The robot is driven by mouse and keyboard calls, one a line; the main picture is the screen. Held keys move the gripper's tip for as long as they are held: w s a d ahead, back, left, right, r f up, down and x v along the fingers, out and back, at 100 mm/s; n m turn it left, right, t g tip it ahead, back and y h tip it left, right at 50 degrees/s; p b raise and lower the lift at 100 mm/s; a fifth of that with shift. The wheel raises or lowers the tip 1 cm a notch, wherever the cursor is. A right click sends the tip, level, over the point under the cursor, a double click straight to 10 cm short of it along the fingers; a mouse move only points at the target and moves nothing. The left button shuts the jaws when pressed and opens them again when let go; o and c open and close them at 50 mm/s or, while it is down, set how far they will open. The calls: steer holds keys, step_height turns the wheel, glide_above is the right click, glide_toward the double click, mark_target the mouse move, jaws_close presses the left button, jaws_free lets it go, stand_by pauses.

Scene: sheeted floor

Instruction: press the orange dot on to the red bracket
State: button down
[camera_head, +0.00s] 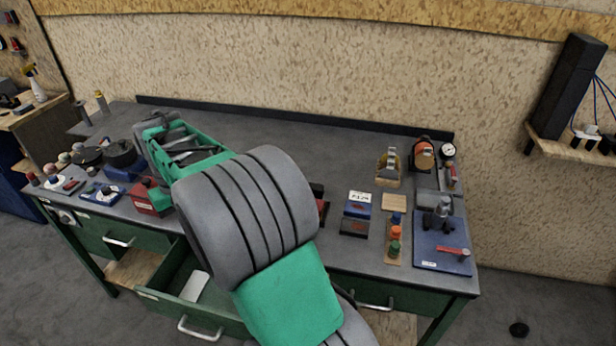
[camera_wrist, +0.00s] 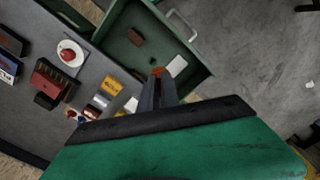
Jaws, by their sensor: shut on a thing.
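In the wrist view my gripper (camera_wrist: 158,78) points down over an open green drawer, its two dark fingers close together. A small orange-red piece (camera_wrist: 157,71) shows at the fingertips; it seems to be the orange dot, mostly covered by the fingers. A dark red slotted piece (camera_wrist: 52,82) stands on the bench at the left of the wrist view, apart from my gripper; I cannot tell if it is the red bracket.
A white disc with a red top (camera_wrist: 69,52) and a yellow block (camera_wrist: 113,85) are nearby. The back of the bench (camera_head: 290,130) is clear.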

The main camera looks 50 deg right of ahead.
steer(key=d+f+m, duration=0.2)
steer(key=d+m, duration=0.1)
steer(key=d, duration=1.5)
steer(key=s+d+f+m, duration=0.1)
steer(key=s+d+f, duration=0.1)
steer(key=d, duration=0.7)
steer(key=s+d+f+m+p, duration=0.1)
steer(key=s+d, duration=0.4)
steer(key=d, duration=0.5)
steer(key=shift+s+f+m, duration=0.15)
steer(key=shift+f+m, duration=0.45)
steer(key=shift+a, duration=0.1)
steer(key=shift+s+a+f+b, duration=0.1)
steer(key=shift+f+b, duration=1.45)
steer(key=shift+f, duration=1.4)
steer(key=shift+f, duration=0.4)
steer(key=shift+f+b, duration=0.4)
steer(key=shift+f, duration=0.05)
